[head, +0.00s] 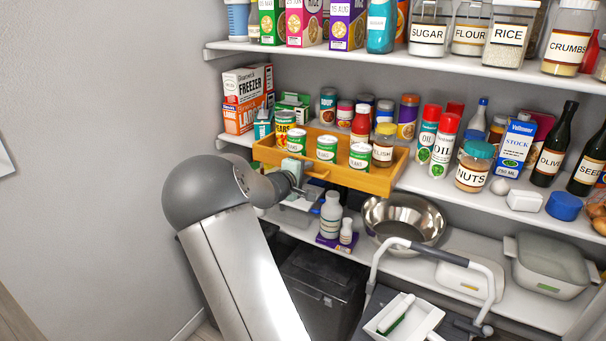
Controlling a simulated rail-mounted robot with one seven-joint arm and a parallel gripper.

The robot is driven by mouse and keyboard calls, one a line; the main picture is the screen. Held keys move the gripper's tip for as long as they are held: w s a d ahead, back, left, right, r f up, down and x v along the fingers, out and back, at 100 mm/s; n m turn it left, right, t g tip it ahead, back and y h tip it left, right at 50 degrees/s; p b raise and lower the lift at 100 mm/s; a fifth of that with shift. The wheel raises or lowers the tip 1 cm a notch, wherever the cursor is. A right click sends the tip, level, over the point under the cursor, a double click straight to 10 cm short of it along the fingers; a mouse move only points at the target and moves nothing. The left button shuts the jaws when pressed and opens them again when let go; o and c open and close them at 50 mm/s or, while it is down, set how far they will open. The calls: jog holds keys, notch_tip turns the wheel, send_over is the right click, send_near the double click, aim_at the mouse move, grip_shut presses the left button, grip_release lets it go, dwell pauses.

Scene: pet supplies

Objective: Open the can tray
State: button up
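The can tray (376,182) is a shallow wooden tray on the middle shelf in the head view. It holds several cans and jars, with green-and-white cans such as this one (326,149) along its front. A small wooden piece, perhaps its handle (318,174), shows at the front wall. The front wall sits at or slightly past the shelf edge; how far is hard to tell. My gripper (293,168) is at the left part of the tray's front. My wrist hides much of it, so finger opening and contact with the tray are unclear.
Bottles and jars, including nuts (474,168), stand to the right on the same shelf. Below are a steel bowl (404,222), white bottles (331,214) and a dark bin (322,284). A step stool (430,250) stands at front right.

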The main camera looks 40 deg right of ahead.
jog(key=v, duration=1.7)
jog(key=shift+a+b, duration=0.25)
jog(key=shift+b, duration=0.15)
jog(key=shift+s+f, duration=0.1)
jog(key=s+a+f+m+g+y+p, duration=0.1)
jog(key=s+a+m+g+y+p, duration=0.45)
jog(key=s, duration=0.85)
jog(key=s+a+n+y+p, duration=0.1)
jog(key=s+a+y, duration=0.3)
jog(key=a, duration=0.6)
jog(key=s+a+r+n+y+p, duration=0.1)
jog(key=s+a+y+p, duration=0.3)
jog(key=s+a, duration=0.4)
jog(key=shift+a+t+y, duration=0.35)
jog(key=shift+a+y, duration=0.2)
jog(key=shift+a, duration=0.55)
